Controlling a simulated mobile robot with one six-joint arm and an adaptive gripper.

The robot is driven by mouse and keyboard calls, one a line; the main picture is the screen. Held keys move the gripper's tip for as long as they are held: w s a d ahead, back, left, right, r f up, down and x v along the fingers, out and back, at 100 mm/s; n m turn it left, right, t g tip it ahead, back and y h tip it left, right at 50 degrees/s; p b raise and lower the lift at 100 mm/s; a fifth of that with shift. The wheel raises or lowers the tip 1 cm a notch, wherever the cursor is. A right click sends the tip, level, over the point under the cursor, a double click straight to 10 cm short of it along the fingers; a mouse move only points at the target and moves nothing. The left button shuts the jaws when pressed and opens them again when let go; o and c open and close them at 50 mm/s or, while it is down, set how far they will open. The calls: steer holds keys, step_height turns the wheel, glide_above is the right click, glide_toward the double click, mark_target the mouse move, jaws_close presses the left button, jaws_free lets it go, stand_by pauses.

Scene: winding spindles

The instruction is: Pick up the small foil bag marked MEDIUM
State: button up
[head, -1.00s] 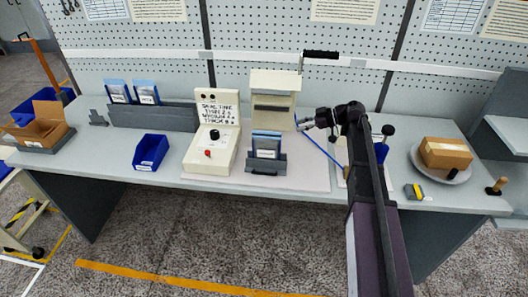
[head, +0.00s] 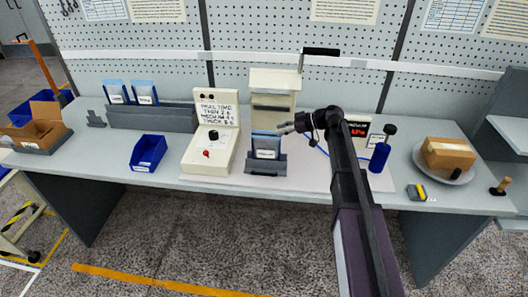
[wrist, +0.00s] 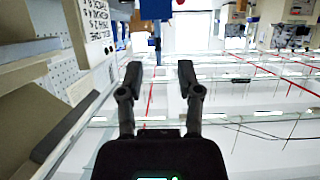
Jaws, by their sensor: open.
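Three small foil bags with blue tops and pale labels show in the head view. One bag (head: 265,146) stands upright in a dark grey holder (head: 266,166) at the front of the bench. The other two, a left bag (head: 115,92) and a right bag (head: 145,92), stand in a long grey rack at the back left. The labels are too small to read surely, so I cannot tell which says MEDIUM. My gripper (head: 283,130) is open and empty, just right of and above the bag in the holder. Its two fingers (wrist: 160,76) show apart in the wrist view.
A cream control box (head: 211,146) with a sign and knobs stands left of the holder. A cream sealing machine (head: 274,95) with a raised black-handled lever stands behind it. A blue bin (head: 149,152), a blue bottle (head: 379,156) and a brown box (head: 447,153) are on the bench.

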mark_target(268, 132)
steer(key=shift+b+x, duration=0.9)
steer(key=shift+x, duration=1.75)
steer(key=shift+r, duration=0.15)
jaws_close()
